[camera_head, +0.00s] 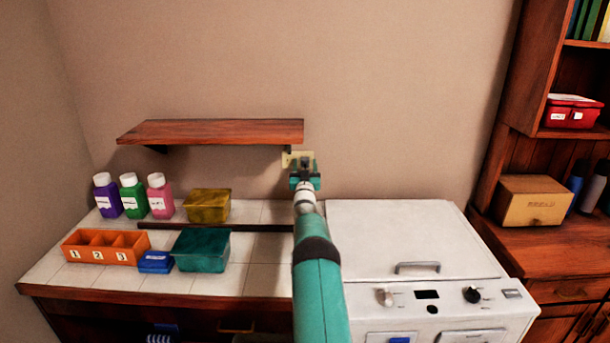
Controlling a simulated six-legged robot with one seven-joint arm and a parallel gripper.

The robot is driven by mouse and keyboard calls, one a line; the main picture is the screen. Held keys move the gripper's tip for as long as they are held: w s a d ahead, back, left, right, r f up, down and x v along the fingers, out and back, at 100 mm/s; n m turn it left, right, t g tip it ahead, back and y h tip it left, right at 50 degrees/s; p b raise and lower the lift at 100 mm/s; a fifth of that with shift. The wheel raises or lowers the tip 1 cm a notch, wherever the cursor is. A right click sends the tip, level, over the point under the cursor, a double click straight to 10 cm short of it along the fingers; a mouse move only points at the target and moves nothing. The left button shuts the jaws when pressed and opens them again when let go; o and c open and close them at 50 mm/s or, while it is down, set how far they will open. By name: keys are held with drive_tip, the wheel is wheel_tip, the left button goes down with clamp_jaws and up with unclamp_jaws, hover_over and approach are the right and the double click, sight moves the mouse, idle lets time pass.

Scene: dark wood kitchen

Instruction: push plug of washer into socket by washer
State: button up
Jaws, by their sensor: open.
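The washer (410,240) is a white box-shaped machine with a handled lid, right of the tiled counter. A pale yellow socket plate (287,158) is on the wall just under the right end of the wooden shelf. My gripper (304,166) is at the wall in front of the plate's right part, with my arm reaching up to it. Its jaws are open. I cannot make out the plug or its cord; my gripper hides part of the plate, and whether a plug is there cannot be told.
A wooden shelf (212,131) juts out left of my gripper. Bottles (132,198), a yellow box (207,205), a teal box (201,249), a small blue box (156,262) and an orange numbered tray (104,232) stand on the counter (262,270). The wall right of my gripper is clear.

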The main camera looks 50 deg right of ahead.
drive_tip(key=v, duration=0.7)
idle(0.6)
